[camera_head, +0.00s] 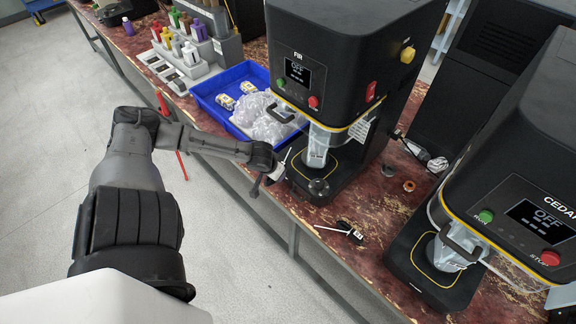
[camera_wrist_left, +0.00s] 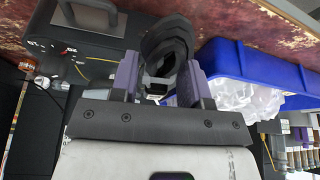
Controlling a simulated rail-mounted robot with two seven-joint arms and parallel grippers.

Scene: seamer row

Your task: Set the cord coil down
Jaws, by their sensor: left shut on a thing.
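My left gripper (camera_head: 276,173) is at the front edge of the worktable (camera_head: 385,207), just left of the base of the machine marked FIR (camera_head: 338,60). In the left wrist view, the gripper's two purple-grey fingers (camera_wrist_left: 160,82) are shut on a black, ring-shaped cord coil (camera_wrist_left: 168,36). The coil sticks out beyond the fingertips. In the head view the coil is small and mostly hidden by the gripper, so I cannot tell whether it touches the table. My right gripper is not in view.
A blue tray (camera_head: 208,100) with clear plastic bags (camera_head: 268,119) lies behind my left gripper. A small black-and-white item (camera_head: 350,232) lies on the table between FIR and the machine marked CEDAR (camera_head: 520,165). Bare tabletop surrounds that item. Bottles (camera_head: 190,54) stand farther back.

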